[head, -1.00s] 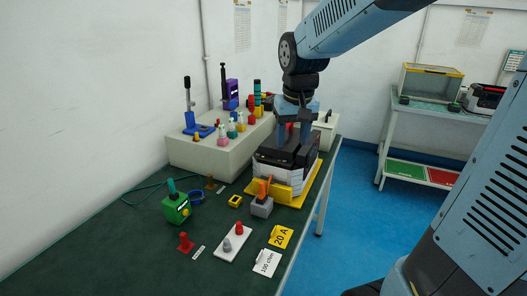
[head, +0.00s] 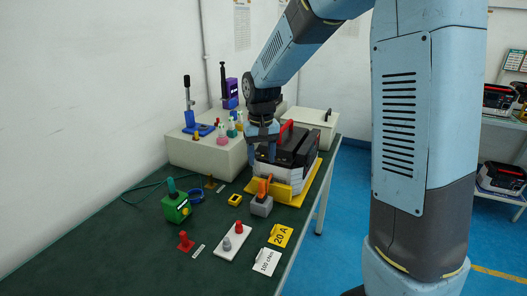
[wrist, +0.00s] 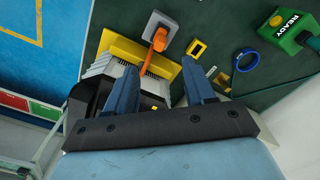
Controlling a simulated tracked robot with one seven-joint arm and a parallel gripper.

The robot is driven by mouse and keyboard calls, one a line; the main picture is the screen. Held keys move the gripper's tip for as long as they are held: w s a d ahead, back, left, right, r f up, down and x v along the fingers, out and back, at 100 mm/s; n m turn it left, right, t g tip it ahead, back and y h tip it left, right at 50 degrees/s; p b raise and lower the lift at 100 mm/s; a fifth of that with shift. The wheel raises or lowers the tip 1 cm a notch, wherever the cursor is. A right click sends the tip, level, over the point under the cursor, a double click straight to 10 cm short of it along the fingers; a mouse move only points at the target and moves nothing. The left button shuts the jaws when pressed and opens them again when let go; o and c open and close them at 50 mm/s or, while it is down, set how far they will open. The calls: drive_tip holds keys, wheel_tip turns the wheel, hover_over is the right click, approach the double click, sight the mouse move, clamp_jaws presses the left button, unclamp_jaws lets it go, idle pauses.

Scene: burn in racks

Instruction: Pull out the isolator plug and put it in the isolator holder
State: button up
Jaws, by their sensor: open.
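An orange-handled plug (head: 263,187), seemingly the isolator plug, stands in a grey block (head: 261,207) at the front of the yellow tray. In the wrist view the orange plug (wrist: 158,42) shows beyond and between my fingertips, with the grey block (wrist: 160,19) behind it. A small yellow square frame with a dark opening (head: 235,200), perhaps the isolator holder, lies left of the block; it also shows in the wrist view (wrist: 196,48). My gripper (head: 263,151) is open and empty, above the front of the black-and-white unit, apart from the plug.
The black-and-white unit (head: 280,176) sits on the yellow tray (head: 312,184). A pale raised platform (head: 198,154) stands behind. The front-left table is clear.

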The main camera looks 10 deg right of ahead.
sight(262, 182)
wheel_tip(262, 182, down, 12)
drive_tip(key=shift+f, duration=0.1)
idle(0.5)
drive_tip(key=shift+c, duration=0.4)
clamp_jaws()
idle(0.3)
